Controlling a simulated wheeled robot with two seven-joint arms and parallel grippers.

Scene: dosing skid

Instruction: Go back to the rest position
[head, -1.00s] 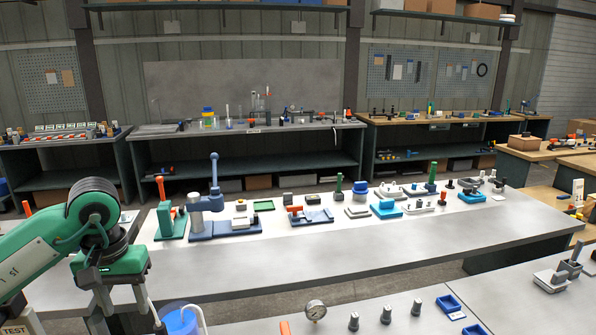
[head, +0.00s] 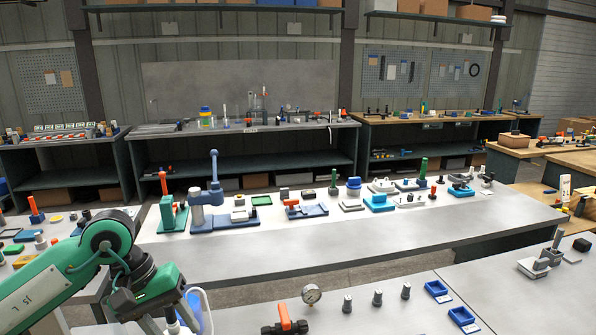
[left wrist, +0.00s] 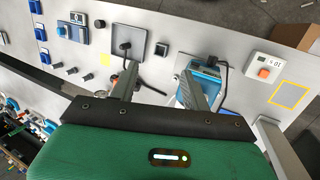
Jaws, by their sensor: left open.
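My left arm is green and comes in from the lower left of the head view. Its gripper (head: 172,326) hangs low at the bottom edge, in front of a clear vessel with blue contents (head: 196,312), which it partly hides. In the left wrist view the two grey fingers (left wrist: 160,86) stand well apart with nothing between them. They reach over a grey bench top, with a grey square plate carrying a black plug (left wrist: 131,42) by one finger and a blue block with a black connector (left wrist: 205,78) by the other. I cannot tell whether they touch. My right gripper is not in view.
The near bench has a pressure gauge (head: 311,294), an orange-handled valve (head: 285,324), grey knobs (head: 377,298) and blue trays (head: 437,290). A white box with an orange button (left wrist: 268,68) lies right in the wrist view. The middle bench's front strip (head: 350,243) is clear.

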